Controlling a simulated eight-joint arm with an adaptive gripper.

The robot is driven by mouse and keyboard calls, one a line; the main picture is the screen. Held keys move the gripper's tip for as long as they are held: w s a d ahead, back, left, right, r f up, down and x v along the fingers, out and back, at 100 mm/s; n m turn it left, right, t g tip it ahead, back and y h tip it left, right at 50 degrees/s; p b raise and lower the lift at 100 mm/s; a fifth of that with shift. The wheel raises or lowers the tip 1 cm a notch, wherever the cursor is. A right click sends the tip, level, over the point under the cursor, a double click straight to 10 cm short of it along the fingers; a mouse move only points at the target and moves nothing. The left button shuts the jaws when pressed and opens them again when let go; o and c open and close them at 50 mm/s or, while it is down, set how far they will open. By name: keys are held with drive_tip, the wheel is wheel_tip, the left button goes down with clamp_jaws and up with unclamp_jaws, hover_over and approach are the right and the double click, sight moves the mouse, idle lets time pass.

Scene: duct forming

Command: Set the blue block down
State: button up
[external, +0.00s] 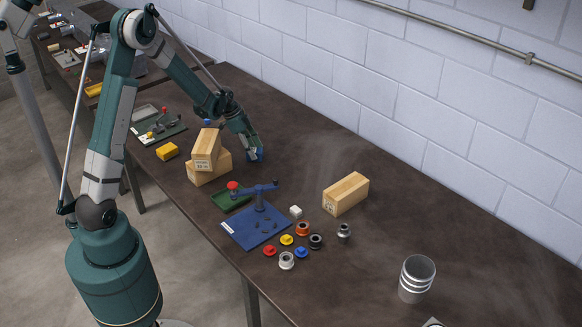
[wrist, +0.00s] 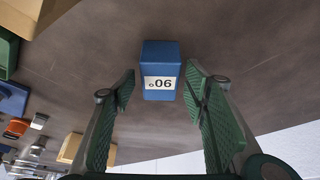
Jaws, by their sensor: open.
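The blue block (wrist: 161,52), with a white label reading 90 or 06, appears to rest on the dark table in the wrist view. In the external view, the blue block (external: 260,156) is a small patch at the end of my arm, partly hidden by the fingers. My gripper (wrist: 160,82) is open, its green-padded fingers on either side of the block's near part. A gap shows between each finger and the block. In the external view, my gripper (external: 251,150) is low over the table, right of the stacked wooden blocks.
Two stacked wooden blocks (external: 205,175) stand just left of my gripper. Another wooden block (external: 346,194), a blue fixture plate (external: 240,232), several small coloured parts and a metal cup (external: 416,280) lie nearer the camera. Table behind my gripper, toward the white wall, is clear.

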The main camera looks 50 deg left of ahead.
drive_tip(key=v, duration=1.1)
drive_tip(key=shift+p, duration=0.4)
drive_tip(key=shift+r, duration=0.1)
idle(0.3)
drive_tip(key=s+d+r+n+t+y, duration=0.15)
drive_tip(key=s+d+r+n, duration=0.25)
drive_tip(key=s+d+r, duration=1)
drive_tip(key=s+d+r+n+t+y, duration=0.1)
drive_tip(key=s+d+r+n, duration=0.1)
drive_tip(key=s, duration=0.7)
drive_tip(key=s+d+r+n+t, duration=0.1)
drive_tip(key=s+d, duration=0.4)
drive_tip(key=s, duration=0.5)
drive_tip(key=shift+s+r+n+y, duration=0.2)
drive_tip(key=shift+r+n+y, duration=0.15)
drive_tip(key=shift+r+n, duration=0.5)
